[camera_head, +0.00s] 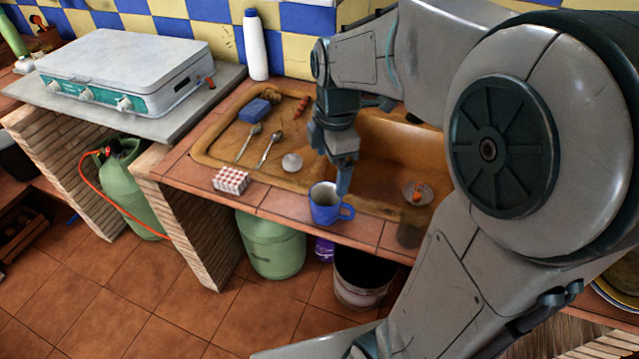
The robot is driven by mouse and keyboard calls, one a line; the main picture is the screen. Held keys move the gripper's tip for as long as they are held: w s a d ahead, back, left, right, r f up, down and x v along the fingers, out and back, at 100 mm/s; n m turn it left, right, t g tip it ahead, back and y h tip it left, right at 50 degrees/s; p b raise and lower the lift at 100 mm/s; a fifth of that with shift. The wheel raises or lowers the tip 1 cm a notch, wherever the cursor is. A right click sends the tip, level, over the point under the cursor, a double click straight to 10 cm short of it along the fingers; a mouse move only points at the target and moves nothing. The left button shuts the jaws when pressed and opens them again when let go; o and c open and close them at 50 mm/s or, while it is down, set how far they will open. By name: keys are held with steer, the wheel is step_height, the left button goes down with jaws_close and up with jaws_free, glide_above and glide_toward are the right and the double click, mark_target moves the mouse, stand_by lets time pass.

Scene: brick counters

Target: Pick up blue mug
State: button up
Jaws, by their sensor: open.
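The blue mug (324,205) stands upright on the front tiled edge of the sink counter, its handle toward the right. Its inside looks pale and empty. My gripper (343,185) points down just behind the mug and slightly to its right, with its fingertips close to the rim. I cannot tell whether they touch the mug. The gripper holds nothing that I can see, and the gap between its fingers is hard to make out from this side.
A red-and-white checked box (231,181) sits left of the mug. Two spoons (268,148), a blue sponge (254,110) and a small round pale item (292,162) lie on the sink (215,150). A white bottle (255,45) stands at the back. A glass (412,225) is right of the mug.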

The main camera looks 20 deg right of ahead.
mark_target(327, 199)
steer(key=w+f+n, duration=0.1)
steer(key=f, duration=0.3)
steer(key=w+f+n, duration=0.1)
steer(key=f+n, duration=0.1)
steer(key=f, duration=0.3)
steer(key=f+n, duration=0.1)
steer(key=f, duration=0.4)
steer(key=shift+w+f+n+g+p, duration=0.2)
steer(key=shift+w+n+g+p, duration=0.1)
steer(key=shift+w, duration=0.1)
steer(key=c, duration=1.1)
steer(key=shift+r, duration=0.1)
steer(key=shift+c, duration=0.2)
